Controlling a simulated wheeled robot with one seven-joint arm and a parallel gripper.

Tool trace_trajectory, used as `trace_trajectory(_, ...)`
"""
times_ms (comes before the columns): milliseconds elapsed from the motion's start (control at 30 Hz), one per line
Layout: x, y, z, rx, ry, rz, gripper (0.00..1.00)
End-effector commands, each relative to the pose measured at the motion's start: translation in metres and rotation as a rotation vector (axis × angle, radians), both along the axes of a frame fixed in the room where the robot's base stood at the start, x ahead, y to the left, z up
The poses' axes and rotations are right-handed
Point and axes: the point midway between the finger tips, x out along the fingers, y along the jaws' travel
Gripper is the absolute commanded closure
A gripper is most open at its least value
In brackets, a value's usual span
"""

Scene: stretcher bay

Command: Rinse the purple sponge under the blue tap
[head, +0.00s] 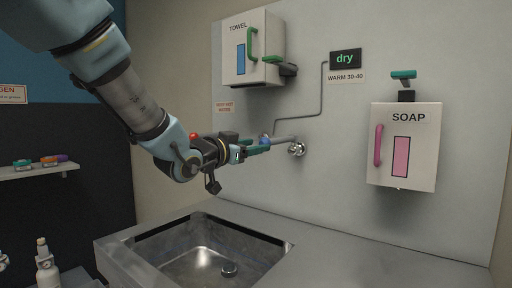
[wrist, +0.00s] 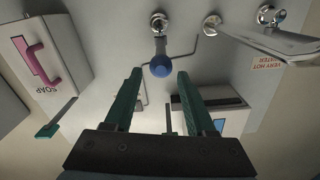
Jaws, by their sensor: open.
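The blue tap shows in the wrist view as a round blue knob (wrist: 161,67) on a chrome stem from the wall. It lies ahead of my gripper (wrist: 159,74), centred between the two green fingertips. My gripper is open and empty; whether either finger touches the knob cannot be told. In the head view my gripper (head: 267,146) is by the wall above the sink, and the blue knob (head: 264,137) is partly hidden behind it. The purple sponge (head: 62,157) lies at the right end of the shelf at the far left, apart from my gripper.
The steel sink (head: 200,258) is below, with a dark drain plug. A green and an orange sponge share the shelf (head: 40,172). A towel dispenser (head: 252,48) and soap dispenser (head: 405,145) hang on the wall. A small display (head: 345,59) reads "dry". A chrome spout (wrist: 265,40) shows right in the wrist view.

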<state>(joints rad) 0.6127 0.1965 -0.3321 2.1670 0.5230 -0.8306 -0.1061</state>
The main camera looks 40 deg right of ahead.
Motion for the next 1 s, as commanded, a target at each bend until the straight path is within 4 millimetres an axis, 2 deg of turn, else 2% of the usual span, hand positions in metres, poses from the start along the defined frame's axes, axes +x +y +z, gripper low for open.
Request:
trace_trajectory(167, 0.005, -0.021, 0.002, -0.001, 0.003, -0.002, 0.44)
trace_trajectory(400, 0.017, -0.065, 0.003, 0.0, 0.003, 0.0, 0.44)
trace_trajectory(600, 0.024, -0.091, 0.002, 0.0, 0.002, 0.001, 0.44)
trace_trajectory(767, 0.027, -0.1, 0.001, 0.001, 0.001, 0.002, 0.44)
trace_trajectory(1000, 0.028, -0.101, 0.0, 0.001, 0.0, 0.003, 0.44)
